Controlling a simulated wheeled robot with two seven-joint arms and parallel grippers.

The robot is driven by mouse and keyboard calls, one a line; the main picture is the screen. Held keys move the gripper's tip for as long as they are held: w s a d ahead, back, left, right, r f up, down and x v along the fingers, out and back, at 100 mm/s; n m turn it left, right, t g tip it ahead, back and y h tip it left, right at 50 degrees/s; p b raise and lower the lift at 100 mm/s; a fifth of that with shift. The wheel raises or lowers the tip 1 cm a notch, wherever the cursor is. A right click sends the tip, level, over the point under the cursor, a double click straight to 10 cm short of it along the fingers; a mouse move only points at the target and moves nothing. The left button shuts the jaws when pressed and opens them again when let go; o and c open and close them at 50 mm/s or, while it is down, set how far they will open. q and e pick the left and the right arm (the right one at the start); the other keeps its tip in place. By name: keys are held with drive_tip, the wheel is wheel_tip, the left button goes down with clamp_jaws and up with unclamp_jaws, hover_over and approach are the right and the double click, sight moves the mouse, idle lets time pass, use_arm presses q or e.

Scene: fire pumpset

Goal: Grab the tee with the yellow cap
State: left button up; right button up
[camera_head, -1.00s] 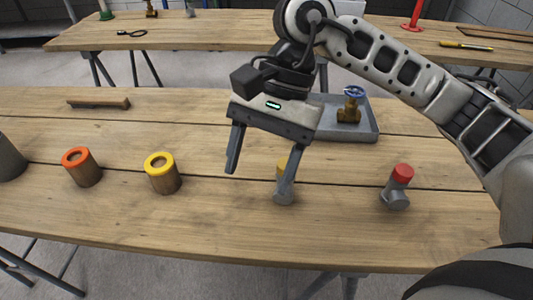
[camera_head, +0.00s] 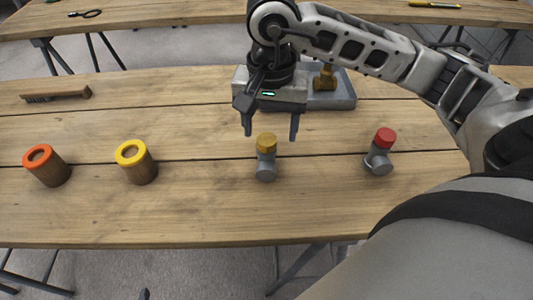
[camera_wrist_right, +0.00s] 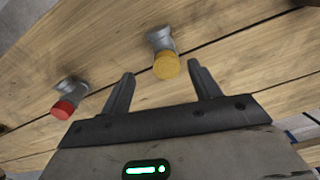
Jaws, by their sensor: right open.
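The tee with the yellow cap (camera_head: 266,160) stands on the wooden table, grey below with a dull yellow cap on top. It also shows in the right wrist view (camera_wrist_right: 164,52), just beyond and between the fingertips. My right gripper (camera_head: 270,136) is open and empty, its fingers pointing down just behind the tee and apart from it. In the right wrist view its two fingers (camera_wrist_right: 165,75) are spread wide. A similar tee with a red cap (camera_head: 381,152) stands to the right. My left gripper is not in view.
A wooden cup with a yellow rim (camera_head: 136,163) and one with an orange rim (camera_head: 47,166) stand on the left. A brush (camera_head: 56,92) lies behind them. A grey tray (camera_head: 340,98) with a brass valve (camera_head: 326,77) is behind my right gripper. The front middle of the table is clear.

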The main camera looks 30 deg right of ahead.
sight(266, 139)
drive_tip(key=f, duration=0.5)
drive_tip(key=shift+w+a+p, duration=0.1)
drive_tip(key=shift+w+p, duration=0.3)
clamp_jaws()
drive_tip(key=shift+r, duration=0.1)
